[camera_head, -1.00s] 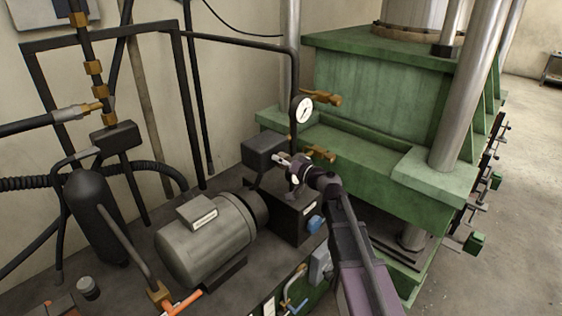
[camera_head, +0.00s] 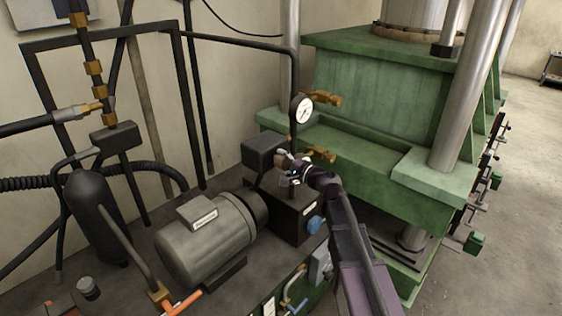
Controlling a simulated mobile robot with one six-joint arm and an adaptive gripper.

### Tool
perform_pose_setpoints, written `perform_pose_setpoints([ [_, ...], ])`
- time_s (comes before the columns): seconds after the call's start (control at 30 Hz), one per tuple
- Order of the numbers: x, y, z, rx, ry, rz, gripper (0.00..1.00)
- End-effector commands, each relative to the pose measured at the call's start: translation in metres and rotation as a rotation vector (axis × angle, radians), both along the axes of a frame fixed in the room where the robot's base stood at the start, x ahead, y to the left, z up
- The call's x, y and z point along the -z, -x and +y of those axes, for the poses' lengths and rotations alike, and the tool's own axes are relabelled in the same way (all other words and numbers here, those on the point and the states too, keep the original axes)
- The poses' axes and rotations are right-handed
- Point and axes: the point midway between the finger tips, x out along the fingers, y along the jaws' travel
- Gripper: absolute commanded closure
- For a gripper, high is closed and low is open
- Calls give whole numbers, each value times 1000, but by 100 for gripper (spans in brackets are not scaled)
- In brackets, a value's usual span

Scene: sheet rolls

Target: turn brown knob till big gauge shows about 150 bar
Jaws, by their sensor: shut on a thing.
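The big gauge (camera_head: 302,110) has a white dial and a dark rim, and stands on the black pipe. Its needle is too small to read in bar. My gripper (camera_head: 283,158) is at the right side of the black valve block (camera_head: 262,153), below the gauge. It is shut on the brown knob (camera_head: 279,160), of which only a small brownish patch shows between the fingers. My gripper and wrist hide the rest of the knob.
A grey motor (camera_head: 205,240) lies left of my arm. A blue knob (camera_head: 314,224) sits on the black box below my wrist. Brass fittings (camera_head: 322,98) and the green press (camera_head: 375,95) stand close behind on the right.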

Motion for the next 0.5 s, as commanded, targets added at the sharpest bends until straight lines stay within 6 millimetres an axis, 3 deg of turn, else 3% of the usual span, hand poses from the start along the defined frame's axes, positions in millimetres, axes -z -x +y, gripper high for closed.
perform_pose_setpoints([
  [0.5,-2,-3,0,2,-215,268,74],
])
